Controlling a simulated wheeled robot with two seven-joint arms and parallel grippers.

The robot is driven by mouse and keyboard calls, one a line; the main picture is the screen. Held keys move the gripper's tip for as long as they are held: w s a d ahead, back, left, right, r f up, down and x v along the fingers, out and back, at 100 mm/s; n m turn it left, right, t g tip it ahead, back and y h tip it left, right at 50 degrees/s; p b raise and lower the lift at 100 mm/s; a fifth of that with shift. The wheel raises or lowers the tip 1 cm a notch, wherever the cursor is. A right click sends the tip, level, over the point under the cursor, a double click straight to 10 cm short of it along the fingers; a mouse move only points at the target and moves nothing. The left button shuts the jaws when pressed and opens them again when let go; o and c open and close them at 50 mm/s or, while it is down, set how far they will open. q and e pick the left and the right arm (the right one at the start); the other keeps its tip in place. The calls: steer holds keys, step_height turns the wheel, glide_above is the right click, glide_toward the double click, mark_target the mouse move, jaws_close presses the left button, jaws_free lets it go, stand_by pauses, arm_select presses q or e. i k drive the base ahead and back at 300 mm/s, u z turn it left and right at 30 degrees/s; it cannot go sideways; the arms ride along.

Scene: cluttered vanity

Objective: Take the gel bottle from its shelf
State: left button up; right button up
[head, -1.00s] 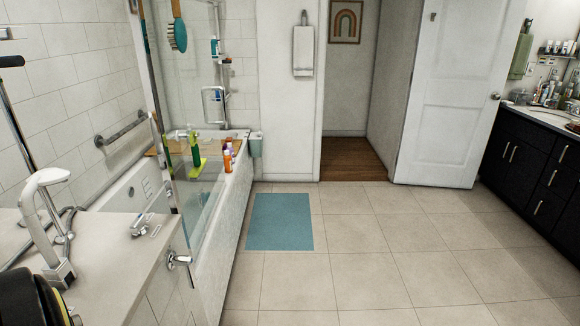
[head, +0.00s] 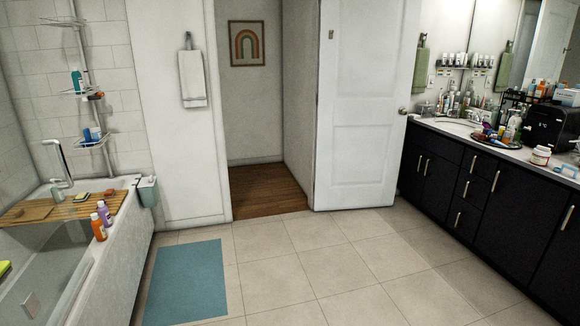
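I cannot tell which item is the gel bottle. A wire corner shelf (head: 88,92) with several levels hangs in the tub corner at the left and holds a teal bottle (head: 77,80) on its middle level. Blue items (head: 91,134) sit on its lower level. At the right, a small wall shelf (head: 453,67) holds several small bottles and tubes above the vanity counter. More bottles crowd the counter (head: 470,134), too small to tell apart. Neither of my grippers shows in the head view.
The bathtub (head: 140,215) with a wooden tray (head: 65,208) stands at the left, with an orange bottle (head: 98,227) and a purple bottle on its edge. A blue mat (head: 187,283) lies on the floor. The tiled floor before the dark vanity cabinet (head: 470,190) is clear. A white door (head: 367,110) stands open.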

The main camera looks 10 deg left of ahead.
mark_target(97, 224)
steer(key=u, duration=0.35)
steer(key=i, duration=2.05)
steer(key=u, duration=1.2)
steer(key=i, duration=1.35)
steer(key=u, duration=1.9)
steer(key=i, duration=0.55)
steer(key=u, duration=0.35)
